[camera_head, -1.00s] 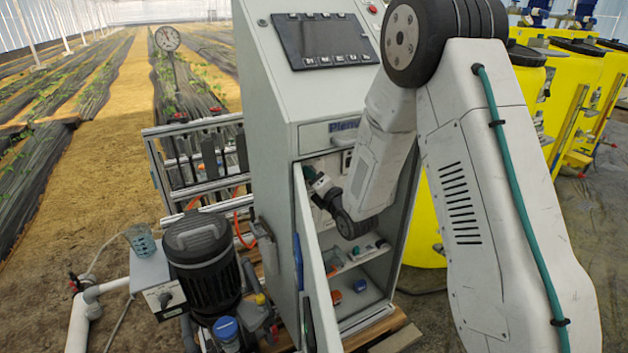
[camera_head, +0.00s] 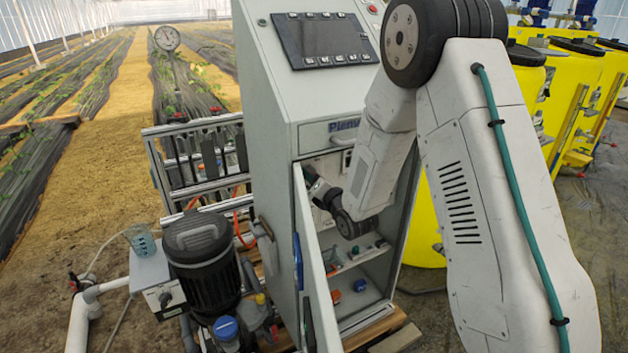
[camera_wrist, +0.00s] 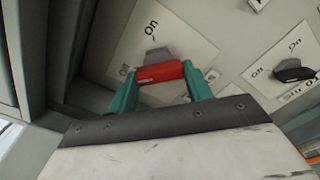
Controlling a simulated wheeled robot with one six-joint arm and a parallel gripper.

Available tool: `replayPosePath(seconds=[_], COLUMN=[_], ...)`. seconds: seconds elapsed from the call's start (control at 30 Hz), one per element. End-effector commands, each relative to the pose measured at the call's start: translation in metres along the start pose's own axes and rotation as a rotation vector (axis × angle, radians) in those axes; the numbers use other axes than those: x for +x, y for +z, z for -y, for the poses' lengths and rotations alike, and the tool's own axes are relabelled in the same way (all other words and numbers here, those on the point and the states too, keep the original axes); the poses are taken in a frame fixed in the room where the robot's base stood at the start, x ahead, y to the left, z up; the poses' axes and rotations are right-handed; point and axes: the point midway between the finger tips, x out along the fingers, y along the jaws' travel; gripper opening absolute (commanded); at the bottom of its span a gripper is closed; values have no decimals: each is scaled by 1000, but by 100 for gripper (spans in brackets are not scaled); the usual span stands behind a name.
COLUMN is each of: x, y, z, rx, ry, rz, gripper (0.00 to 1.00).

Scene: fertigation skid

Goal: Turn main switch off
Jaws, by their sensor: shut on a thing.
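The main switch (camera_wrist: 160,72) has a red handle on a white plate (camera_wrist: 197,52) marked "On" and "Off" in the wrist view. My gripper (camera_wrist: 160,80) has green fingers, one at each end of the red handle, and is shut on it. The handle lies nearly level in the picture, with its left end towards the "Off" mark. In the head view my gripper (camera_head: 312,180) reaches into the open cabinet (camera_head: 262,130), and the switch is hidden there.
A second, black switch (camera_wrist: 294,73) on its own "On" plate sits to the right in the wrist view. The cabinet door (camera_head: 312,270) stands open left of my arm. Small parts lie on the shelf (camera_head: 352,258) below. A black motor (camera_head: 203,265) stands outside, left.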

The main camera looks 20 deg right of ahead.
Motion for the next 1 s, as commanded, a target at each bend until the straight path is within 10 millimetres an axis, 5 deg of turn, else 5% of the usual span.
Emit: replayPosePath(seconds=[0.1, 0.43, 0.8, 1.0], x=[0, -4, -62, -78], y=[-1, 0, -1, -1], z=[0, 0, 0, 0], rx=[-1, 0, 1, 0], ry=[-1, -1, -2, -2], rz=[-2, -1, -2, -1], gripper=[71, 71, 71, 71])
